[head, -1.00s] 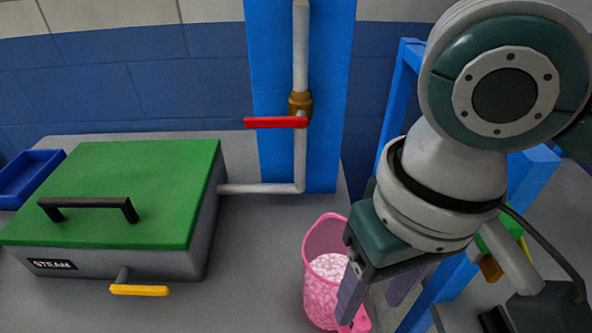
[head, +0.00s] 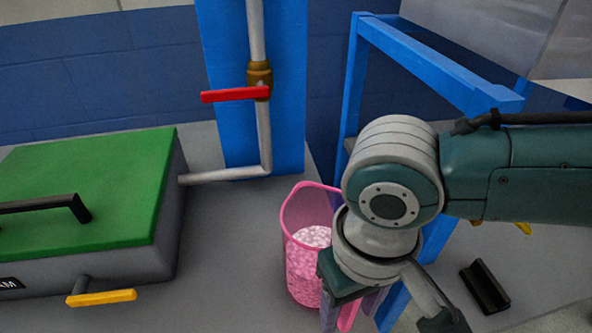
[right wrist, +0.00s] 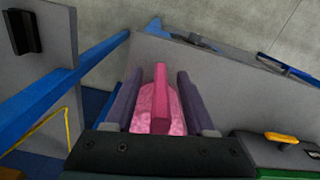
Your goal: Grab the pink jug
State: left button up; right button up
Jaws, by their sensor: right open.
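The pink jug (head: 300,268) stands upright on the grey counter, filled with pale pink granules. My right gripper (head: 350,310) is at the jug's right front side, pointing down, with its wrist hiding part of the jug. Its two purple fingers are open on either side of the jug's pink handle (head: 347,314). In the right wrist view, the handle (right wrist: 161,85) runs between the spread fingers (right wrist: 160,108), with a gap visible on each side. My left gripper is not in view.
A grey box with a green lid (head: 105,185) and yellow handle (head: 101,298) stands left on the counter. Behind it is a pipe with a red valve lever (head: 235,95). A blue frame (head: 435,65) rises behind my right arm. Counter between box and jug is clear.

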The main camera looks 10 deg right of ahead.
grip_shut()
dwell(0.4)
dwell(1.0)
